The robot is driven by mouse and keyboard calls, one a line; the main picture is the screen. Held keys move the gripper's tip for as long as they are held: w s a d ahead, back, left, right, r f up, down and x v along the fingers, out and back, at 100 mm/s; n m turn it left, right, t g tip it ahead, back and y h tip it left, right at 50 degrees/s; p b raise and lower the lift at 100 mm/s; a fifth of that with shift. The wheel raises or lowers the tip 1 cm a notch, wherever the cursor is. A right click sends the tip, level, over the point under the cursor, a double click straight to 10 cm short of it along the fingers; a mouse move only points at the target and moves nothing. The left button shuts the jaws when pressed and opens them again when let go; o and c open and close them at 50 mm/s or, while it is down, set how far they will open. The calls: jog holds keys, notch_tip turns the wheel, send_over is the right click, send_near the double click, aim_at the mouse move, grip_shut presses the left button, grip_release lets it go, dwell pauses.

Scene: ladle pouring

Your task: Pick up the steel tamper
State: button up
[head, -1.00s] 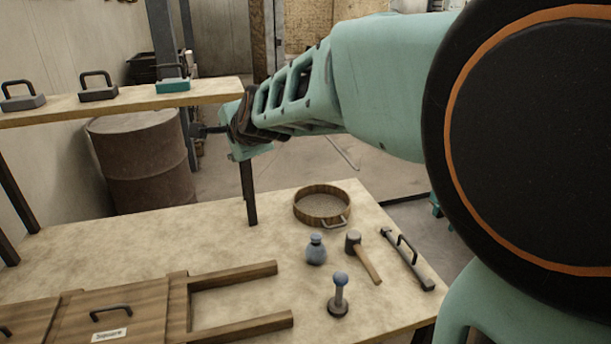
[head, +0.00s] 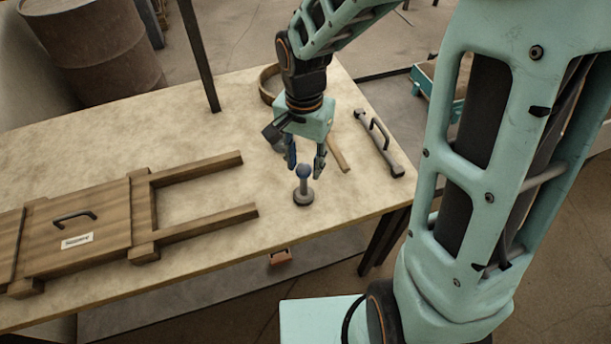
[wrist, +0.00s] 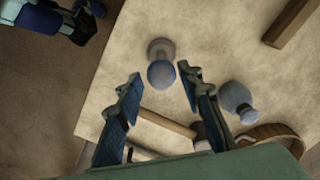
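The steel tamper (head: 304,193) stands upright near the front edge of the table, with a round blue knob on top and a flat grey base. In the wrist view the tamper (wrist: 161,73) shows its knob near the line between my fingertips, with its base beyond. My gripper (head: 306,167) points down over the tamper, its fingers apart on either side of the knob. It is open and holds nothing. In the wrist view my gripper (wrist: 160,76) shows clear gaps between both fingers and the knob.
A blue-grey bottle (wrist: 237,98) and a mallet (head: 339,154) are close by. A round wooden sieve (head: 268,83) stands behind my gripper. A bar with a handle (head: 378,142) lies at right. A wooden frame (head: 200,215) lies left. The table's left-back area is clear.

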aim_at(303, 182)
jog(key=shift+a+f, duration=0.15)
jog(key=shift+f, duration=3.6)
grip_shut()
